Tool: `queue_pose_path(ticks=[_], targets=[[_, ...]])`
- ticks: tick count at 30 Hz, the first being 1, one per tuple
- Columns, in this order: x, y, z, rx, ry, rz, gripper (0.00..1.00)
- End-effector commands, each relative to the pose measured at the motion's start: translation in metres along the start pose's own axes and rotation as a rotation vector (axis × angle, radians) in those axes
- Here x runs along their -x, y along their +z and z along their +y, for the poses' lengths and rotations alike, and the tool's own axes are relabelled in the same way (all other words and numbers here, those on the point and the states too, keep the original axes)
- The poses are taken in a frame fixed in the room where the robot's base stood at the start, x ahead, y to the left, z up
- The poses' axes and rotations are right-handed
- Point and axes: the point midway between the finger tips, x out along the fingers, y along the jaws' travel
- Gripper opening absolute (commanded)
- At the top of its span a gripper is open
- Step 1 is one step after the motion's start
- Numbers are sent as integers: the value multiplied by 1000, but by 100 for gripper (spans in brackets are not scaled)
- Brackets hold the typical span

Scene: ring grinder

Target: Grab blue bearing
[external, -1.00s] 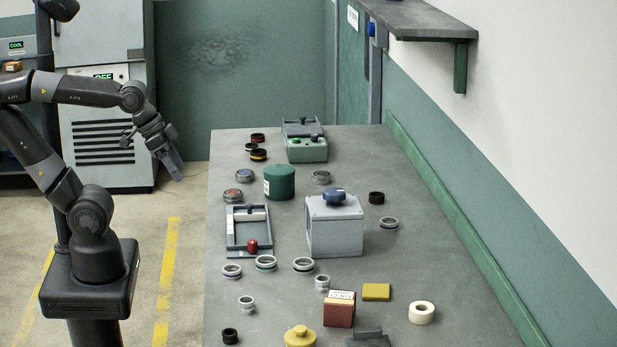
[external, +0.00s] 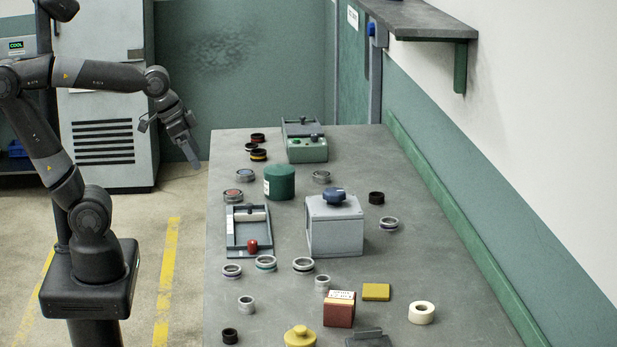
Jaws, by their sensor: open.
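Several grey bearing rings lie on the workbench (external: 290,310), and their colour marks are small. One ring with a bluish centre (external: 245,175) lies near the left edge, left of the green canister. A ring with a dark bluish band (external: 389,224) lies right of the grey box, and another (external: 232,270) lies near the front of the tray. I cannot tell surely which is the blue bearing. My gripper (external: 194,158) points down just off the bench's left edge, apart from all rings. It is open and holds nothing visible.
A green canister (external: 280,182), a grey box with a blue knob (external: 335,232) and a grey tray with a red knob (external: 232,232) stand mid-bench. A green device (external: 306,148) is at the back. A shelf (external: 430,22) juts from the right wall.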

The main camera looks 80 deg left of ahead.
Motion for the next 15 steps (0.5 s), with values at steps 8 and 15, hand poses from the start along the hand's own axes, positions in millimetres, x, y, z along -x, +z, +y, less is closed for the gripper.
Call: queue_pose_path(ticks=[8, 15], targets=[[-21, -72, -71, 65, -51, -111, 81], [-52, -115, -151, 119, -73, -202, 81]])
